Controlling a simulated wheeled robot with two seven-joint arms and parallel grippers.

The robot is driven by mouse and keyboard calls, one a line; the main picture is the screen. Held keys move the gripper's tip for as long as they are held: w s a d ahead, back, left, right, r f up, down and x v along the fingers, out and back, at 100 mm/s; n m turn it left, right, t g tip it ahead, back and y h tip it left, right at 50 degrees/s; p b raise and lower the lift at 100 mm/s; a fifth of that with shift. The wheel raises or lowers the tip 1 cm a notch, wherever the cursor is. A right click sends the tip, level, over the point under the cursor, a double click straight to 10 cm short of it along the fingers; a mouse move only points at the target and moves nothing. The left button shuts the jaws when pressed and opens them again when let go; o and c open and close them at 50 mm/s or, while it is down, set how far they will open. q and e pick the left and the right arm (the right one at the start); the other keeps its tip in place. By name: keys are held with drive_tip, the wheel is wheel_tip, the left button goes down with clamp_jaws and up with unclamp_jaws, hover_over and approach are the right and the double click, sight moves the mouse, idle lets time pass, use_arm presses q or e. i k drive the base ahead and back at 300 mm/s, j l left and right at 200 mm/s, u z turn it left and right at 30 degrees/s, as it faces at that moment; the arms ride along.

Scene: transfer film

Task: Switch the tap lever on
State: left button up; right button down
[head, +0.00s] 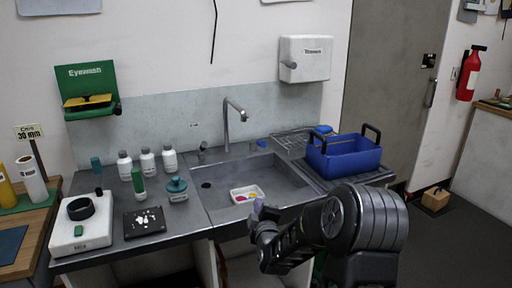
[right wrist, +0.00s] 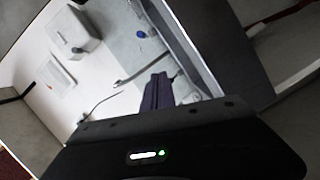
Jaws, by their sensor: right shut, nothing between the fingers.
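The tap (head: 228,122) is a tall grey gooseneck at the back edge of the steel sink (head: 283,183). A small grey fitting (head: 202,150), which looks like the tap lever, stands just left of its base; its exact position is too small to tell. My right gripper (head: 260,212) is over the front edge of the sink, in front of and well apart from the tap. Its dark fingers (right wrist: 158,92) are shut and empty in the right wrist view, where a thin curved grey shape is blurred. My left gripper is not in view.
A white tray (head: 236,194) with coloured pieces lies in the sink. A blue crate (head: 345,157) stands on the right drainer. White bottles (head: 147,162), a teal flask (head: 177,188) and a black plate (head: 144,223) stand on the left counter. A white dispenser (head: 305,58) hangs behind.

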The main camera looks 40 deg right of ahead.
sight(261, 143)
drive_tip(key=i+l, duration=1.05)
drive_tip(key=l, duration=0.2)
drive_tip(key=i+l, duration=0.1)
drive_tip(key=l, duration=0.25)
drive_tip(key=k, duration=0.2)
